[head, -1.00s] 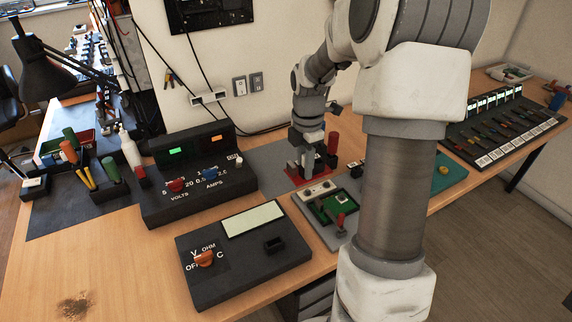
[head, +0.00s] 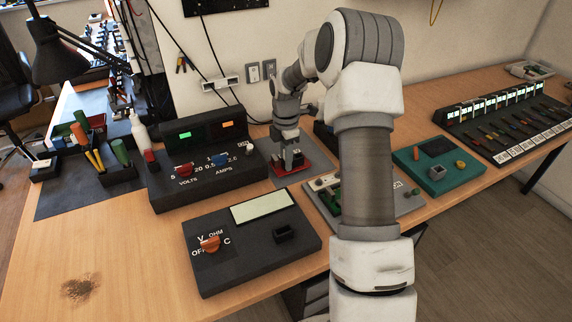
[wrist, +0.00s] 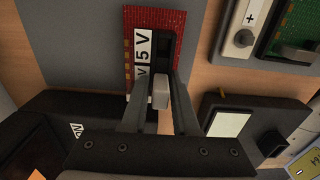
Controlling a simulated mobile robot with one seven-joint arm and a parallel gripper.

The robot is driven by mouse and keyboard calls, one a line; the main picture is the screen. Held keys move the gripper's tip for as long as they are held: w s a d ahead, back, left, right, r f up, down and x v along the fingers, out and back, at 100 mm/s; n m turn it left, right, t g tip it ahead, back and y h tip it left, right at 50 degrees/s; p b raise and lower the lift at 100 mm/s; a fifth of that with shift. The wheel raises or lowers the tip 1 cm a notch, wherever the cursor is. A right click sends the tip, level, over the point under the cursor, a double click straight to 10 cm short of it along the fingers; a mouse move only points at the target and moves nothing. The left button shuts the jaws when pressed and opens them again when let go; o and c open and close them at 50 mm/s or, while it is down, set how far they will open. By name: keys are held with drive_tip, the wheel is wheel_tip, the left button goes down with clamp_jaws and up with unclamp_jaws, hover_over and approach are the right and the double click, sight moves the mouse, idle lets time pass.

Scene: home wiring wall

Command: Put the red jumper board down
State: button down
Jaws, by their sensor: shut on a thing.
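The red jumper board (head: 278,167) is at the grey mat beside the twin-display power supply, below my gripper (head: 292,163) in the head view. In the wrist view the red board (wrist: 172,35) shows at the top, with a black part and white "5 V" labels. My gripper (wrist: 160,86) is shut on a small pale grey block between its fingertips, in front of the board's near end. The block appears to be the board's grip, but its join is hidden. I cannot tell whether the board's underside touches the mat (head: 264,181).
The black power supply (head: 200,165) stands close to the board's left. A black meter (head: 250,245) lies in front. A grey panel with a green circuit board (head: 405,202) and a teal board (head: 437,165) lie to the right. Bare mat shows left of the board in the wrist view.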

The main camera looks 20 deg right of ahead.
drive_tip(key=shift+f, duration=0.65)
drive_tip(key=shift+f, duration=0.15)
drive_tip(key=c, duration=0.7)
unclamp_jaws()
